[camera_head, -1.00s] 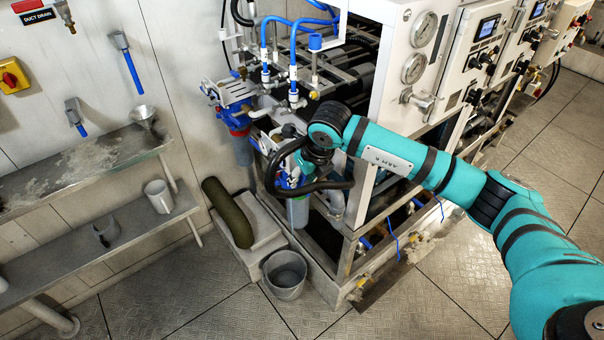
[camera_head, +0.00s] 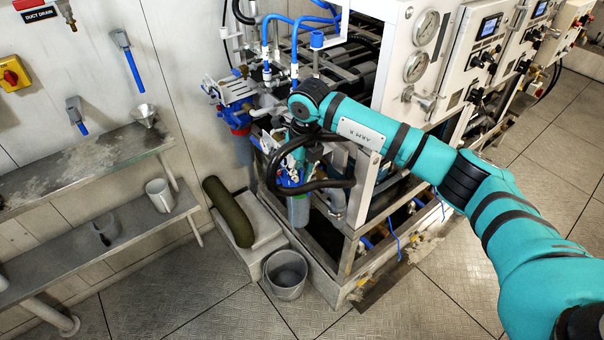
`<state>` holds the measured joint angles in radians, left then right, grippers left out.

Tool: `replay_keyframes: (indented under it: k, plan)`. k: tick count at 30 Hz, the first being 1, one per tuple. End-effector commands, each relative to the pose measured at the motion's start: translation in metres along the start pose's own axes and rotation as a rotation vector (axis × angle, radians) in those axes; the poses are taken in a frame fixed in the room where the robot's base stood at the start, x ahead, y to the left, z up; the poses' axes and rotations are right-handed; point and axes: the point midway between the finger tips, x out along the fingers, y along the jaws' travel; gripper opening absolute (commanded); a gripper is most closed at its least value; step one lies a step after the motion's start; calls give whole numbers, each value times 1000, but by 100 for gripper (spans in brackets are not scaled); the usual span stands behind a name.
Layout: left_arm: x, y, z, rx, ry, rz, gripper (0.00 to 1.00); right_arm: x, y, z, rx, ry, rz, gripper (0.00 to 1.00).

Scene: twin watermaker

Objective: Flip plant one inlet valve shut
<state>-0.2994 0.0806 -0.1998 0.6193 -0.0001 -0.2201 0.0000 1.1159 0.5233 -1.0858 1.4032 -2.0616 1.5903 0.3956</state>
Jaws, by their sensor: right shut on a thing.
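My right arm reaches in from the right, and its gripper (camera_head: 292,172) is at the near left corner of the watermaker plant (camera_head: 388,100). The fingers are mostly hidden behind my wrist and black cable loops. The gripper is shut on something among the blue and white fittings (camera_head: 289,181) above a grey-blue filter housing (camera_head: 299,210). I take this to be the inlet valve handle, but its angle is hidden. My left gripper is not in view.
A second blue-topped filter (camera_head: 241,118) stands just left of the gripper. A grey bucket (camera_head: 285,274) and a dark green cylinder (camera_head: 229,212) are below. Wall shelves (camera_head: 130,230) are at left. The front floor is clear.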

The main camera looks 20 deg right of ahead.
Motion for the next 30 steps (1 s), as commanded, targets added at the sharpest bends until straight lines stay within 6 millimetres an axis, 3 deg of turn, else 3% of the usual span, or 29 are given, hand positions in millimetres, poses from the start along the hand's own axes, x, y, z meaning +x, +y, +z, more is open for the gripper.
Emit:
replay_keyframes:
  k: [12,13,17,26,30]
  plan:
    - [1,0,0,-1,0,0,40,-1,0,2,1,37,0,0]
    - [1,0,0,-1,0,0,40,-1,0,3,1,37,0,14]
    - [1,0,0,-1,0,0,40,-1,0,2,1,37,0,31]
    - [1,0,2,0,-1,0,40,-2,0,2,0,37,1,33]
    - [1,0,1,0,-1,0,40,-16,0,4,-1,35,1,33]
